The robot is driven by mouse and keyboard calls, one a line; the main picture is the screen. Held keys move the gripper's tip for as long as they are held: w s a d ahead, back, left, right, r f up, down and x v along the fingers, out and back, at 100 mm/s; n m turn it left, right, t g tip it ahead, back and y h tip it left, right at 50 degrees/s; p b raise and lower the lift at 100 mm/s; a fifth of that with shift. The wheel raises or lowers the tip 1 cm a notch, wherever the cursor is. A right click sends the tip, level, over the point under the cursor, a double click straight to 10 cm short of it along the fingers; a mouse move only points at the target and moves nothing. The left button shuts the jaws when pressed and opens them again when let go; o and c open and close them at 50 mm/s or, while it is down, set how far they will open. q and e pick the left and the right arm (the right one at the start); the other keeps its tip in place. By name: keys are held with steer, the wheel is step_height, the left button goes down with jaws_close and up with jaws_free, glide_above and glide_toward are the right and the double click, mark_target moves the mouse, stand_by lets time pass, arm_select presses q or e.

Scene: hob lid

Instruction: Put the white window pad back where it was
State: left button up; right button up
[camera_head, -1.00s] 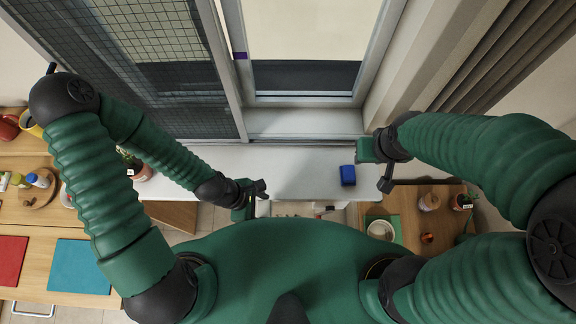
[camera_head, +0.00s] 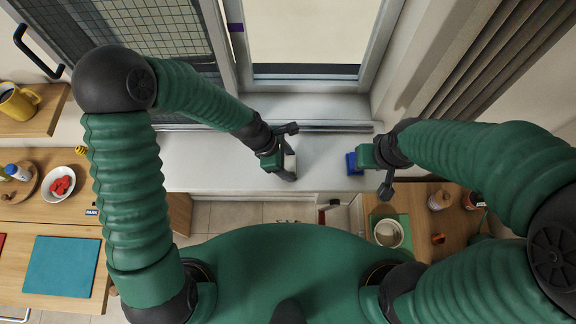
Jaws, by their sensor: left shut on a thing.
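My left gripper (camera_head: 286,152) is shut on a small white block (camera_head: 290,163), which looks like the white window pad. It is over the white window sill (camera_head: 325,165), in front of the window; whether the pad touches the sill I cannot tell. The pad is mostly covered by the gripper. My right gripper (camera_head: 380,168) is at the right end of the sill, right beside a blue block (camera_head: 352,164). Its fingers are turned so that I cannot tell whether they are open.
The window frame (camera_head: 305,84) and a mesh screen (camera_head: 160,32) stand behind the sill. A curtain (camera_head: 490,75) hangs at the right. A small table with a white pot (camera_head: 388,233) is at the lower right. A wooden table with a teal mat (camera_head: 62,266) is at the left.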

arm_select(q)
steer(key=shift+w, duration=0.1)
steer(key=o, duration=1.3)
steer(key=shift+w+d, duration=0.1)
steer(key=shift+w, duration=0.1)
steer(key=shift+s, duration=0.1)
steer(key=v, duration=1.2)
steer(key=s+a+r+m+t+y, duration=0.1)
steer(key=s+a+m+y, duration=0.3)
steer(key=a+m, duration=1.1)
steer(key=s+m+t, duration=0.1)
steer(key=m, duration=0.2)
steer(key=shift+t+y, duration=0.3)
